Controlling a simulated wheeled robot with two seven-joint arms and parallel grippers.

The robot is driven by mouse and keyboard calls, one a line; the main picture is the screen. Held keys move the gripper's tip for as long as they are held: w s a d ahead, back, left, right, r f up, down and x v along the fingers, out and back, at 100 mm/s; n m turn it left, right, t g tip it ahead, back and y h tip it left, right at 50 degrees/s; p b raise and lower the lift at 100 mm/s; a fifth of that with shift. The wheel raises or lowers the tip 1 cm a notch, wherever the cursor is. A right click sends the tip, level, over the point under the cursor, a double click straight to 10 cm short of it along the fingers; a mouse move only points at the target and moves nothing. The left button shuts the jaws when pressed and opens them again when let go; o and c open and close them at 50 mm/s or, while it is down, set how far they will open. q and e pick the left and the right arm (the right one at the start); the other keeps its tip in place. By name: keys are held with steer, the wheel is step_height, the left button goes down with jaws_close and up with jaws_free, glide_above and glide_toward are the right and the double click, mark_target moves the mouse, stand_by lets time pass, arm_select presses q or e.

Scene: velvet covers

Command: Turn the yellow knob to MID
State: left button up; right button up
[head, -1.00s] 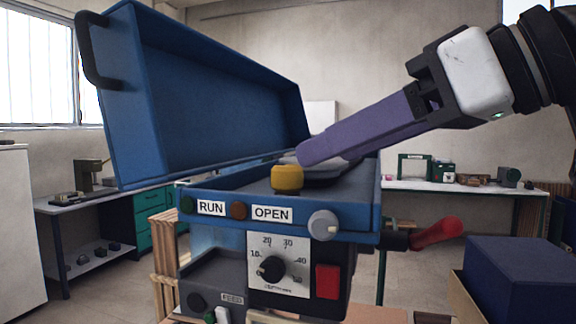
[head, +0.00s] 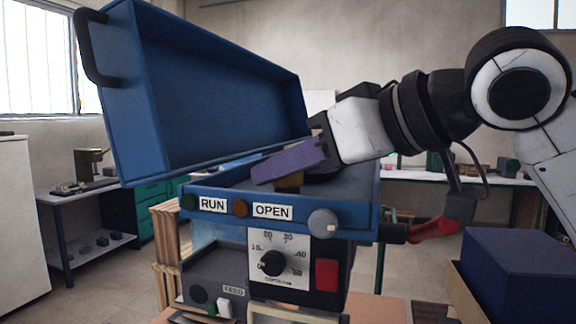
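The yellow knob (head: 289,184) is on top of the blue machine (head: 345,217), behind its front panel. Only a darkened lower part of it shows, because a purple finger covers the rest. My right gripper (head: 278,168) comes in from the right, low over the machine top, with its purple finger in front of and over the knob. I cannot tell whether it touches the knob or how far apart the fingers are. No MID marking is readable. My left gripper is not in view.
The machine's blue lid (head: 215,110) stands raised behind and left of the knob. Its front has a grey knob (head: 322,223), a black dial (head: 271,263) and a red button (head: 327,275). A red-handled lever (head: 433,229) sticks out at right, near a dark blue box (head: 520,270).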

steer(key=c, duration=0.5)
steer(key=shift+c, duration=0.2)
steer(key=n+g+y, duration=0.2)
steer(key=n+g, duration=0.1)
steer(key=shift+y, duration=0.3)
steer(key=shift+n+g+y, duration=0.5)
steer(key=shift+n+g, duration=1.4)
steer(key=shift+g, duration=0.1)
steer(key=o, duration=1.1)
